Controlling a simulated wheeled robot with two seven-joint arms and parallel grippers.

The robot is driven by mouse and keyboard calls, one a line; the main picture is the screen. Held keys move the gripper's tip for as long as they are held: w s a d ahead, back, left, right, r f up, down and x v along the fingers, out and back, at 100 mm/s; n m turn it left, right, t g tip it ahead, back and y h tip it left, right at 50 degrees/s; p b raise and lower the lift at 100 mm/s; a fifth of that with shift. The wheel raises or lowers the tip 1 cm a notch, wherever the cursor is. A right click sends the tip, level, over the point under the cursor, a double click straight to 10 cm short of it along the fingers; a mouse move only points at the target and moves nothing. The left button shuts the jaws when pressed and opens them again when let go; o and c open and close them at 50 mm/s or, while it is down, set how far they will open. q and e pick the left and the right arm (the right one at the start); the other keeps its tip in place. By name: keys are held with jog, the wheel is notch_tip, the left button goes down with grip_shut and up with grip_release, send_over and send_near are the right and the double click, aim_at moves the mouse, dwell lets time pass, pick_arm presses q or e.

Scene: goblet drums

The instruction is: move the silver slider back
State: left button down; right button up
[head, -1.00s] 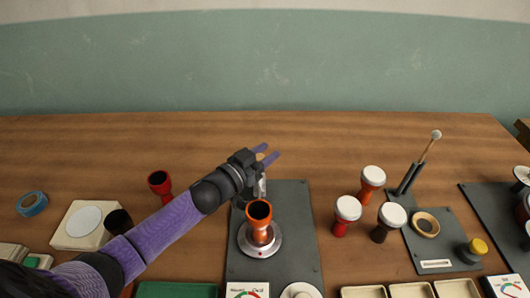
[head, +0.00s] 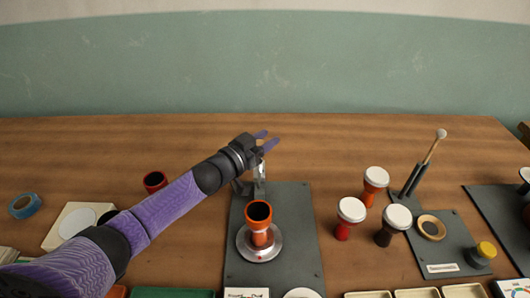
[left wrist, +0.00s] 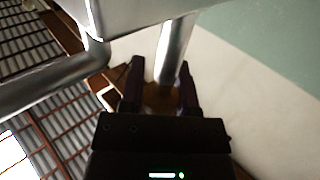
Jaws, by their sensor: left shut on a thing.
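The silver slider (head: 260,171) shows partly at the back of the dark grey plate (head: 295,235), behind the orange goblet drum (head: 259,225). My left gripper (head: 267,140) is above and at the back of the plate, its purple fingers pointing right and away. In the left wrist view, a shiny silver bar (left wrist: 177,48) runs between the fingers of this gripper (left wrist: 161,88), which is shut on it. A bigger silver bracket crosses the top of that view. The orange drum stands upright on a round silver base (head: 262,246). My right gripper is out of view.
Drums with white heads (head: 351,210) stand right of the plate. The table behind my gripper is clear.

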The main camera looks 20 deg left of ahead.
pick_arm(q)
jog(key=shift+a+r, duration=0.1)
jog(key=shift+a, duration=0.05)
jog(key=shift+c, duration=1.8)
grip_release()
jog(key=shift+w, duration=0.15)
jog(key=p+v, duration=0.3)
jog(key=v, duration=0.7)
